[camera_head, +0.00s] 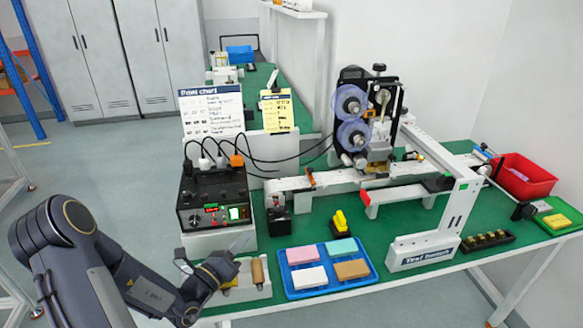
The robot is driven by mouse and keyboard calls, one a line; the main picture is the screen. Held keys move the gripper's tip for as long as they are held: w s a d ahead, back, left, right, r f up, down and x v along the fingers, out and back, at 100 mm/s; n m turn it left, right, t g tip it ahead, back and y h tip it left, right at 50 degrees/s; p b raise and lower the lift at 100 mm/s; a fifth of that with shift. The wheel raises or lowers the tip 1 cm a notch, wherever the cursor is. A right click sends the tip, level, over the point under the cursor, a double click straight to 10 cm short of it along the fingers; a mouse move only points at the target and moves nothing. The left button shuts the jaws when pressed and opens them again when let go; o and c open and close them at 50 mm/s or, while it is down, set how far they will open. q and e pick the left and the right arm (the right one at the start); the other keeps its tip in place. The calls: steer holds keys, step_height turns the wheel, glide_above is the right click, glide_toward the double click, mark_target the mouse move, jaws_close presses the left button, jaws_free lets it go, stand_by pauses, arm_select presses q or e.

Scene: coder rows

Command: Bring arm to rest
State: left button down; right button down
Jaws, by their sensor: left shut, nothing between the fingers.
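My left arm (75,255) comes in from the lower left and reaches to the front left edge of the green-topped table (385,228). My left gripper (236,248) is shut and holds nothing. It is over or beside a small white holder (245,292) with tan rollers (257,270), partly covering it. I cannot tell whether it touches the holder. My right gripper is not in view.
A black control box (212,200) with cables stands just behind my left gripper. A blue tray (327,268) of coloured blocks lies to its right. A coder machine (367,115) and a white frame (440,225) stand farther right. Open floor (90,170) lies left.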

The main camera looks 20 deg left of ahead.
arm_select(q)
steer(key=s+d+r+m+g+h, duration=0.5)
steer(key=s+d+m+g, duration=0.3)
steer(key=m, duration=0.4)
steer(key=s+d+r+m+g+h, duration=0.4)
steer(key=s+d+r+m+g, duration=0.15)
steer(key=d+m, duration=0.55)
steer(key=s+f+m+g+y, duration=0.2)
steer(key=s+m+g+y, duration=0.15)
steer(key=s+m, duration=0.4)
steer(key=s+a+f+m+t+y, duration=0.1)
steer(key=s+a+m+t+y, duration=0.2)
steer(key=a+m+y, duration=0.4)
steer(key=shift+s+a+f+m, duration=0.15)
steer(key=shift+s+a+m, duration=0.2)
steer(key=shift+a+m, duration=0.55)
steer(key=shift+d, duration=0.2)
